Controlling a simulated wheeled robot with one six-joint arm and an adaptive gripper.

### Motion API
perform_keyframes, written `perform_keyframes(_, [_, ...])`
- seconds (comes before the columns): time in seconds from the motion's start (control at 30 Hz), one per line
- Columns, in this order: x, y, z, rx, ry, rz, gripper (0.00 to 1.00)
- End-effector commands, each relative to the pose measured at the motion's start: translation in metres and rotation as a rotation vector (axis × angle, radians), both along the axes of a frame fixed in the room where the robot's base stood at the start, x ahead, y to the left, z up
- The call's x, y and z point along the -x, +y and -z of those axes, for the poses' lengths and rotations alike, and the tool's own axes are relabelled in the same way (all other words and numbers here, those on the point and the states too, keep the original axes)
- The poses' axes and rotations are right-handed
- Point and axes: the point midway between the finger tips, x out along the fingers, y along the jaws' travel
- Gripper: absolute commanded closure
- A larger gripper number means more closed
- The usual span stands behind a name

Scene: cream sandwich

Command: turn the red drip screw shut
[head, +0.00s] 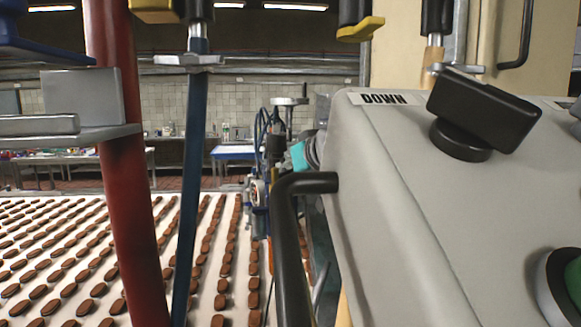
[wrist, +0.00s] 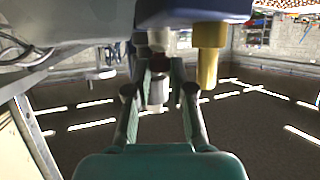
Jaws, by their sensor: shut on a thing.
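In the wrist view my gripper (wrist: 160,65) points forward, with its teal body at the bottom and two dark fingers reaching up the middle. The fingertips are closed in on a small dark red piece (wrist: 158,63), which looks like the red drip screw. It is mostly hidden by the fingers and a pale metal cylinder (wrist: 156,90) that shows between them. How far the screw is turned cannot be told. In the head view the screw cannot be made out; a small teal patch (head: 298,156) beside the grey panel may be part of my gripper.
A blue block (wrist: 195,12) with a yellow cylinder (wrist: 208,55) hangs close to the right of the fingers. In the head view a grey control panel (head: 385,200) fills the right, with a black bent handle (head: 288,240). A red post (head: 122,170) stands before a biscuit-covered belt (head: 60,222).

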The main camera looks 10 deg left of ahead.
Motion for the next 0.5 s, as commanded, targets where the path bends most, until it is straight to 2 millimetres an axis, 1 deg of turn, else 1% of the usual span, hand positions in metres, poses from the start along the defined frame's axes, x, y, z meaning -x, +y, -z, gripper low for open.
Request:
perform_keyframes(0.3, [0.0,-0.0005,0.0009,0.0,0.002,0.008,1.0])
perform_keyframes(0.33, [0.0,-0.0005,0.0009,0.0,0.002,0.008,0.7])
perform_keyframes(0.37, [0.0001,-0.0004,0.0008,0.0,0.002,0.008,0.67])
perform_keyframes(0.5, [0.0001,-0.0004,0.0005,0.0,0.001,0.008,0.67])
